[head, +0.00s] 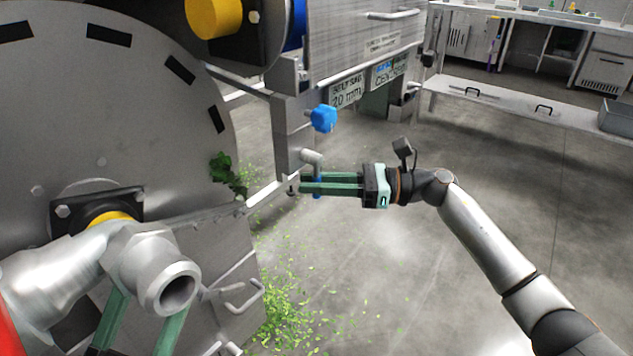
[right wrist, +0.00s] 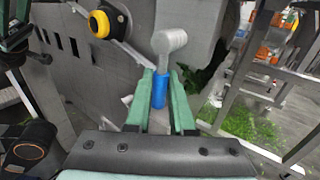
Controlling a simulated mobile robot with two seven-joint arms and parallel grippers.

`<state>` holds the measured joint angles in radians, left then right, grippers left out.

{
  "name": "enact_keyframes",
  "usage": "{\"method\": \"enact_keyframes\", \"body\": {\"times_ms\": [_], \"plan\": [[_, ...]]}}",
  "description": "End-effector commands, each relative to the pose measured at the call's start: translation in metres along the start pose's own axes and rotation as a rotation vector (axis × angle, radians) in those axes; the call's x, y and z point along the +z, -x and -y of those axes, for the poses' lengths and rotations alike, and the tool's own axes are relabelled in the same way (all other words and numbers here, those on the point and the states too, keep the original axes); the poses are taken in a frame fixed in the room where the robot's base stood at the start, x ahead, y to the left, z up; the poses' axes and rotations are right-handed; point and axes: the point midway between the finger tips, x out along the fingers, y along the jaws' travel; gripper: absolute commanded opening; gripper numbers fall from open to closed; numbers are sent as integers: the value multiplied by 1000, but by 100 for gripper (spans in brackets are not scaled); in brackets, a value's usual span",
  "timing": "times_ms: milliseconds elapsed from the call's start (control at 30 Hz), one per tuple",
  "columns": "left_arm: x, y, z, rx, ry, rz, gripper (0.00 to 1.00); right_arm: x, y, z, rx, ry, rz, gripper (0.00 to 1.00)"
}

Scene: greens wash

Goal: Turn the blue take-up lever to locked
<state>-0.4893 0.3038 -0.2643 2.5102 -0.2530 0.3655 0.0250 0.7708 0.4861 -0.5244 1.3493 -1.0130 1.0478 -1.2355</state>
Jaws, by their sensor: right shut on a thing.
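The blue take-up lever (head: 317,189) hangs below a grey cylindrical pivot (head: 311,157) on the machine's side. My right gripper (head: 310,185) comes in from the right, with its green fingers shut on the lever's blue handle. In the right wrist view, the blue handle (right wrist: 159,90) is between the two fingertips (right wrist: 163,85), below the grey pivot (right wrist: 168,41). My left gripper (head: 138,322) is at the lower left, its green fingers apart, with their tips hidden behind a grey metal pipe end (head: 165,285).
A blue knob (head: 323,118) sits just above the lever. The large grey drum end (head: 120,120) fills the left. Green leaf scraps (head: 283,305) lie on the floor below. The floor (head: 480,160) is open to the right, with a low bench (head: 510,107) behind.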

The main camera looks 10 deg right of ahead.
Motion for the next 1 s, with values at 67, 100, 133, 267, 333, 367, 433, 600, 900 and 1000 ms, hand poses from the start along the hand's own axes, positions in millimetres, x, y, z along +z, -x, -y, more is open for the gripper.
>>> {"method": "enact_keyframes", "body": {"times_ms": [67,100,133,267,333,367,433,600,900,1000], "plan": [[0,0,0,0,0,0,50,0,0,-1,3,0,-1,0],[0,0,0,0,0,0,50,0,0,-1,3,0,-1,0],[0,0,0,0,0,0,50,-1,0,-1,3,-1,-1,0],[0,0,0,0,0,0,50,-1,0,-1,4,-1,-1,0],[0,0,0,0,0,0,50,-1,0,-1,4,-1,-2,0],[0,0,0,0,0,0,50,-1,0,-1,4,-1,-2,0],[0,0,0,0,0,0,50,-1,0,-1,4,-1,-2,0],[0,0,0,0,0,0,50,-1,0,-1,4,-1,-2,0],[0,0,0,0,0,1,50,2,5,6,2,132,-90,0],[0,0,0,0,0,1,50,3,9,12,3,260,-177,0]]}}
